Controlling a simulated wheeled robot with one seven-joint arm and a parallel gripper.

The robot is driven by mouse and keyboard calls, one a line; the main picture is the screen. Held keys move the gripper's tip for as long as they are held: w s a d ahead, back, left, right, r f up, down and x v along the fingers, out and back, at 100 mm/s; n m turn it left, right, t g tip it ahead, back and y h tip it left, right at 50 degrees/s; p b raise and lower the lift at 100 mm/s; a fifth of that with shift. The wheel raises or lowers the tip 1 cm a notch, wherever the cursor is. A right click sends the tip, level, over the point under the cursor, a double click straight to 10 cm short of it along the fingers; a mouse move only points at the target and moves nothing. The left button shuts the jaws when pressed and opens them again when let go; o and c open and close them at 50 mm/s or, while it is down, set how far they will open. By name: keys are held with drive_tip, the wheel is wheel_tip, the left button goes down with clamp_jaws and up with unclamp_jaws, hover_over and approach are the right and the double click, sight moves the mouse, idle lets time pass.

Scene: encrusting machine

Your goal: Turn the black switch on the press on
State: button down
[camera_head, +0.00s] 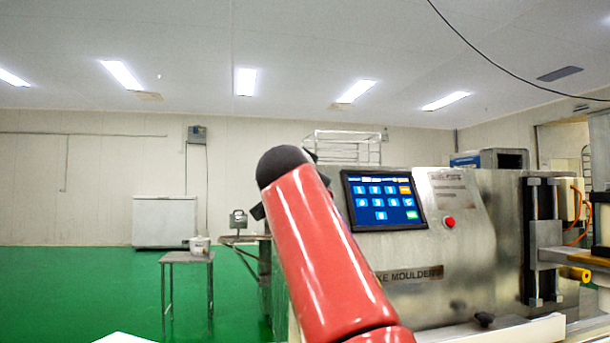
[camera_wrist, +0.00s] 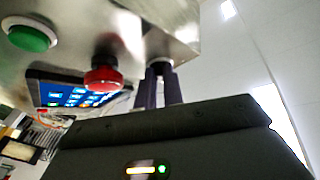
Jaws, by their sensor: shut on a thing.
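The press (camera_head: 440,275) is a steel machine at the right of the head view. Its tilted touchscreen (camera_head: 383,200) is lit, with a red button (camera_head: 449,222) to its right. In the wrist view, my gripper (camera_wrist: 159,70) reaches to the steel panel (camera_wrist: 120,22) and is shut on the black switch there. The switch is mostly hidden between the dark fingertips, so its turn angle cannot be read. The red button (camera_wrist: 103,77) and a green button (camera_wrist: 32,35) are left of the fingers. In the head view, my red arm hides the gripper and switch.
The touchscreen (camera_wrist: 80,94) is also close to the left of my gripper in the wrist view. A small table (camera_head: 187,258) with a white bucket (camera_head: 200,245) stands at the left. Green floor (camera_head: 80,285) is clear at the far left.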

drive_tip(key=shift+a+r+m+g+h+p, duration=0.15)
drive_tip(key=shift+m+g+h+p, duration=0.25)
drive_tip(key=shift+m+h+p, duration=0.65)
drive_tip(key=shift+m+y+b, duration=0.25)
drive_tip(key=shift+m+b, duration=0.1)
drive_tip(key=shift+b, duration=0.05)
drive_tip(key=c, duration=1.5)
unclamp_jaws()
drive_tip(key=s+b, duration=0.1)
drive_tip(key=s, duration=0.1)
drive_tip(key=s+b, duration=0.1)
drive_tip(key=s, duration=0.2)
drive_tip(key=s+a+b, duration=0.1)
drive_tip(key=s, duration=0.1)
drive_tip(key=shift+s+a+b, duration=0.1)
drive_tip(key=shift+s+b, duration=0.2)
drive_tip(key=shift+b, duration=0.05)
